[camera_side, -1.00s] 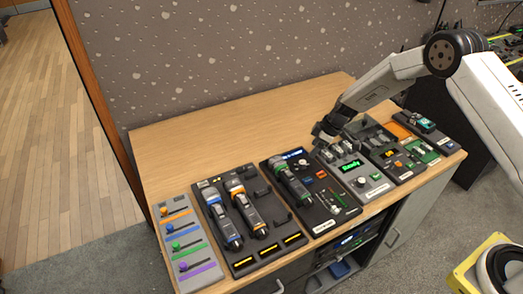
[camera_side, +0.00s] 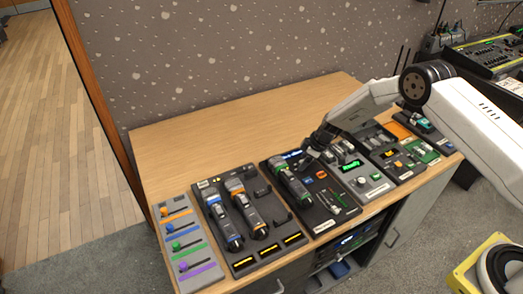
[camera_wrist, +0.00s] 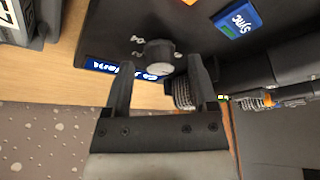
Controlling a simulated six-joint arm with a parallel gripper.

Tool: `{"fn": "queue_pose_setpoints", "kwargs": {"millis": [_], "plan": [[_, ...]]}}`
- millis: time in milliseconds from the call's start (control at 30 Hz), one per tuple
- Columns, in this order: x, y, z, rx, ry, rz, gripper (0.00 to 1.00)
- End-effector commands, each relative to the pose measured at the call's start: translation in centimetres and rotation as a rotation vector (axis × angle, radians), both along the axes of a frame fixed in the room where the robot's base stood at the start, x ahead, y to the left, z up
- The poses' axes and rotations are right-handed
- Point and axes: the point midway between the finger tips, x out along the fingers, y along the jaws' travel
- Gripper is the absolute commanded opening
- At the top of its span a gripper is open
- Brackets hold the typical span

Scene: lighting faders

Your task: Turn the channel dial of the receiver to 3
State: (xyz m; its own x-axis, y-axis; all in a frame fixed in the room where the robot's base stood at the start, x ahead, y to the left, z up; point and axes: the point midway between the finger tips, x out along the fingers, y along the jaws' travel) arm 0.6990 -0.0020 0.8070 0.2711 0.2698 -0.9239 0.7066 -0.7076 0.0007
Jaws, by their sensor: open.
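The channel dial (camera_wrist: 158,57) is a round grey knob on a dark panel, with small numerals printed around it. My gripper (camera_wrist: 163,66) is open, with one finger on each side of the dial in the wrist view; I cannot tell whether they touch it. The receiver (camera_side: 318,226) is the dark panel with a green-banded microphone (camera_side: 291,178) in the side view. Its lit blue display (camera_wrist: 112,66) is partly behind a finger and reads upside down. In the side view my gripper (camera_side: 314,148) is over the receiver's back end and hides the dial.
A blue Sync button (camera_wrist: 237,17) sits on the same panel. Left are a panel with two microphones (camera_side: 247,211) and a fader panel (camera_side: 187,246). Right is a panel with a green Ready screen (camera_side: 350,166). The tabletop behind (camera_side: 220,125) is clear.

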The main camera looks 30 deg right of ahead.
Motion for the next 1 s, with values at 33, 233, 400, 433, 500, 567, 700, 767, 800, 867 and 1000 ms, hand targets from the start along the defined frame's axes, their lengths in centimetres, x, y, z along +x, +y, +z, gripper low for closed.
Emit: {"fn": "queue_pose_setpoints", "kwargs": {"millis": [33,233,400,433,500,567,700,767,800,867,1000], "plan": [[0.04,0.07,-0.18,0.000,0.000,0.000,0.74],[0.09,0.11,-0.34,0.000,0.000,0.000,0.74],[0.09,0.10,-0.32,0.000,0.000,0.000,0.64],[0.09,0.10,-0.31,0.000,0.000,0.000,0.55],[0.09,0.09,-0.31,0.000,0.000,0.000,0.33],[0.09,0.09,-0.30,0.000,0.000,0.000,0.14],[0.09,0.07,-0.30,-0.001,-0.001,0.000,0.00],[0.09,0.07,-0.30,0.000,0.000,-0.001,0.00],[0.09,0.06,-0.29,-0.001,-0.001,-0.003,0.00],[0.08,0.07,-0.29,0.000,0.000,-0.008,0.00],[0.07,0.09,-0.28,0.000,0.000,-0.030,0.00]]}}
